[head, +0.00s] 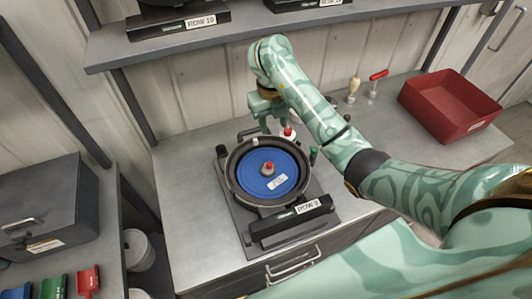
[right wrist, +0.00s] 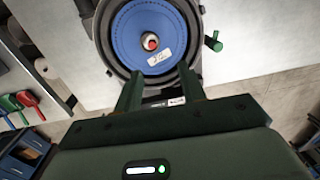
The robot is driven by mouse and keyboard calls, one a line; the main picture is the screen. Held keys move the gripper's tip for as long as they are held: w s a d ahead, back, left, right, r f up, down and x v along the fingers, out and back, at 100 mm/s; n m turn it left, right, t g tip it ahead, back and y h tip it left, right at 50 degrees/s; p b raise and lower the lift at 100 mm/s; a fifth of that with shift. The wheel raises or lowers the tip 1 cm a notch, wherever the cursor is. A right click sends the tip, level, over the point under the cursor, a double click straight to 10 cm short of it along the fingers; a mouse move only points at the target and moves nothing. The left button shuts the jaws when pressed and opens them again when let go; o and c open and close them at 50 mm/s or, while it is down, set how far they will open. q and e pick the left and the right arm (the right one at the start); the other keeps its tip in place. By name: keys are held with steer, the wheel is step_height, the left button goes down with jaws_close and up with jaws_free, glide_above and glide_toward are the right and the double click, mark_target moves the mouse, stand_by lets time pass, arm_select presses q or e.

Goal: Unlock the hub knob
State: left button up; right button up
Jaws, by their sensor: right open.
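The seed meter is a round black housing (head: 232,180) with a blue disc (head: 290,165) facing up. At the disc's centre is the small hub knob (head: 268,168), red on top with a grey base. The knob also shows in the right wrist view (right wrist: 151,42), beyond the fingertips. My right gripper (head: 274,130) is open and empty, over the back edge of the housing in the head view. In the right wrist view its two fingers (right wrist: 159,78) stand apart, with the knob clear of them. My left gripper is out of view.
A red bin (head: 450,103) and small tools (head: 353,90) stand at the back right. A shelf (head: 240,35) spans above. The bench left of the meter is clear.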

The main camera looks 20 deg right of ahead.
mark_target(269, 163)
steer(key=shift+y, duration=0.4)
steer(key=f+b, duration=0.2)
steer(key=f, duration=0.3)
steer(key=f+b, duration=0.3)
steer(key=f, duration=0.2)
steer(key=a+f+b, duration=0.1)
steer(key=f+b, duration=0.1)
steer(key=f, duration=0.4)
steer(key=shift+s, duration=0.2)
steer(key=shift+c, duration=0.2)
jaws_close()
